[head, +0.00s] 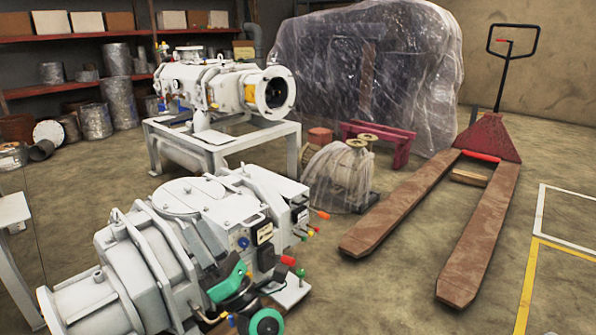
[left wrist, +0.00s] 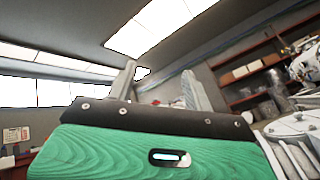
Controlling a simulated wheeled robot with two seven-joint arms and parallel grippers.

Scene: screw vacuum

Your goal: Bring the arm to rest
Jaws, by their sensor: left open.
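My left gripper (head: 207,248) is low in the head view, in front of the near white pump machine (head: 165,197). Its green and black body covers part of the machine. I cannot tell whether it touches the machine. In the left wrist view, its two grey fingers (left wrist: 160,82) stand apart with nothing between them, above the green palm. They point up toward the ceiling and the shelves. My right gripper is in neither view.
A second white pump (head: 225,88) stands on a white table (head: 225,150) behind. A red pallet jack (head: 488,138), a plastic-wrapped load (head: 375,75) and spools (head: 357,143) stand farther off. Shelves (head: 75,37) line the back left. Floor at right is clear.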

